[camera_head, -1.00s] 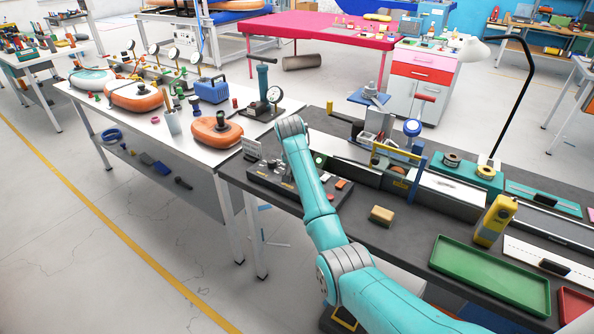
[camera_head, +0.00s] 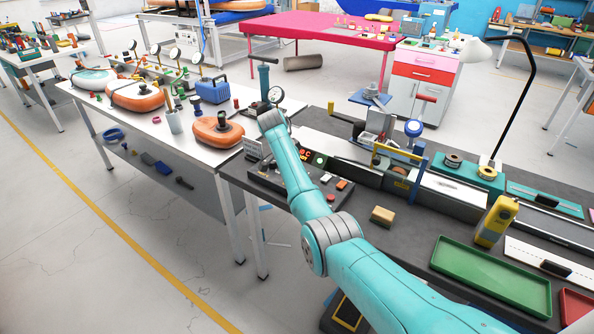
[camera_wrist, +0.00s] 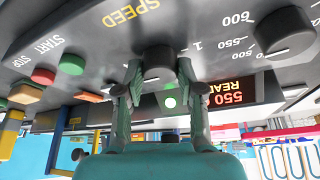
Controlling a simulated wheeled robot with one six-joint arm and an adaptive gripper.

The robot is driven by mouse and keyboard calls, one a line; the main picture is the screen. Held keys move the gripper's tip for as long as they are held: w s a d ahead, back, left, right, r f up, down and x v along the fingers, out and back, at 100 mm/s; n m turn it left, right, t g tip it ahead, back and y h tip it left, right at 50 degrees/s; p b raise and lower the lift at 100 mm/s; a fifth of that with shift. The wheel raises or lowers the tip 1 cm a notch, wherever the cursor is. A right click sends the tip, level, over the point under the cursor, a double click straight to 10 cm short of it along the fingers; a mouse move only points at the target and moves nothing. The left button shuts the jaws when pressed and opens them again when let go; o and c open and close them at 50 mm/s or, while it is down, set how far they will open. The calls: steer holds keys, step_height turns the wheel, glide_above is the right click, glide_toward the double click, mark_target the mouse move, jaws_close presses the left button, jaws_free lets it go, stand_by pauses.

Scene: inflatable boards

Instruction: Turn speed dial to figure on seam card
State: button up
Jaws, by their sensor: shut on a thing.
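The speed dial (camera_wrist: 158,60) is a dark round knob beside the word SPEED in the wrist view, with a white pointer line and a figure 1 near it. My gripper (camera_wrist: 159,75) has one finger on each side of this knob and is shut on it. The lettering appears upside down. In the head view my arm hides the gripper and dial on the control panel (camera_head: 322,203).
A second knob (camera_wrist: 285,32) has a scale marked 500, 550 and 600. The red display (camera_wrist: 232,92) reads 550 and part of READY, by a lit green lamp (camera_wrist: 170,102). START (camera_wrist: 72,64) and STOP (camera_wrist: 43,76) buttons lie left. A sponge-like block (camera_head: 382,215) lies near the panel.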

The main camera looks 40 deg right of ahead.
steer(key=shift+f, duration=0.1)
stand_by(0.3)
steer(key=o, duration=1.1)
steer(key=shift+o, duration=0.2)
steer(key=v, duration=1.2)
steer(key=shift+w, duration=0.15)
